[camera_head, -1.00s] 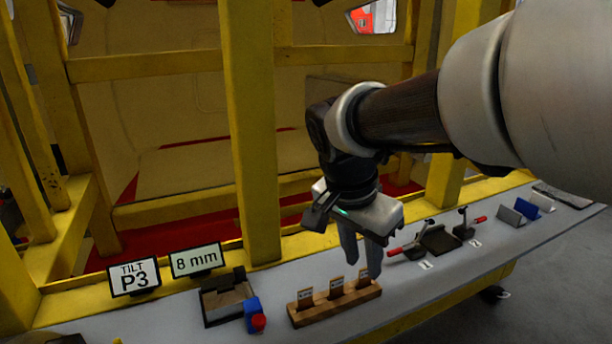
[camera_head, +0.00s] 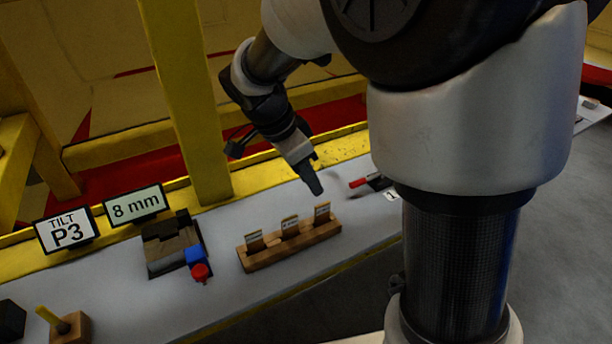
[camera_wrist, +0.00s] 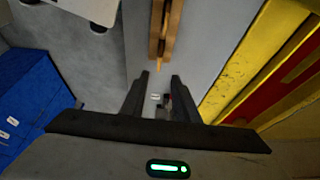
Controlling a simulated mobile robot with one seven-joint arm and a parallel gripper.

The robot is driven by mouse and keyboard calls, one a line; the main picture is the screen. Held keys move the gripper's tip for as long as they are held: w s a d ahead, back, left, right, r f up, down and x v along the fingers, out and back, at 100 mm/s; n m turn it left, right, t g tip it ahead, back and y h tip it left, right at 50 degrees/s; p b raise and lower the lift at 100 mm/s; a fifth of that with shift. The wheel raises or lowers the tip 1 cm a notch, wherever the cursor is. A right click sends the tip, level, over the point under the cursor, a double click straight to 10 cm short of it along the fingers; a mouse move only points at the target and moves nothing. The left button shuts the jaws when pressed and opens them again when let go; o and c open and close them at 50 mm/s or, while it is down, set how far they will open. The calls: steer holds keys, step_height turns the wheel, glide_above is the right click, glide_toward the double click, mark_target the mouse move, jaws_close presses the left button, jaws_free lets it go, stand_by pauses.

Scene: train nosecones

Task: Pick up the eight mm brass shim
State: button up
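Three thin brass shims stand upright in a wooden rack (camera_head: 262,259) on the grey shelf: a left shim (camera_head: 255,241), a middle shim (camera_head: 290,226) and a right shim (camera_head: 322,212). Their small labels are too blurred to read, so I cannot tell which is eight mm. My gripper (camera_head: 313,183) hangs above and behind the rack's right end, apart from the shims. In the wrist view my gripper (camera_wrist: 159,84) is open, with nothing between its fingers. The wooden rack (camera_wrist: 157,42) shows at the top there, beyond the fingertips.
An "8 mm" sign (camera_head: 136,205) and a "TILT P3" sign (camera_head: 67,232) stand behind a dark fixture (camera_head: 172,247) with a blue and red knob (camera_head: 199,265). A yellow post (camera_head: 190,110) rises behind the shelf. A red-handled clamp (camera_head: 361,183) lies to the right.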

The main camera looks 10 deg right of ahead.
mark_target(322, 204)
steer(key=x, duration=0.5)
steer(key=shift+d+f, duration=0.1)
steer(key=shift+f, duration=0.05)
steer(key=shift+x, duration=2.65)
steer(key=shift+s+f, duration=0.1)
steer(key=shift+s, duration=0.05)
steer(key=shift+c, duration=0.3)
jaws_close()
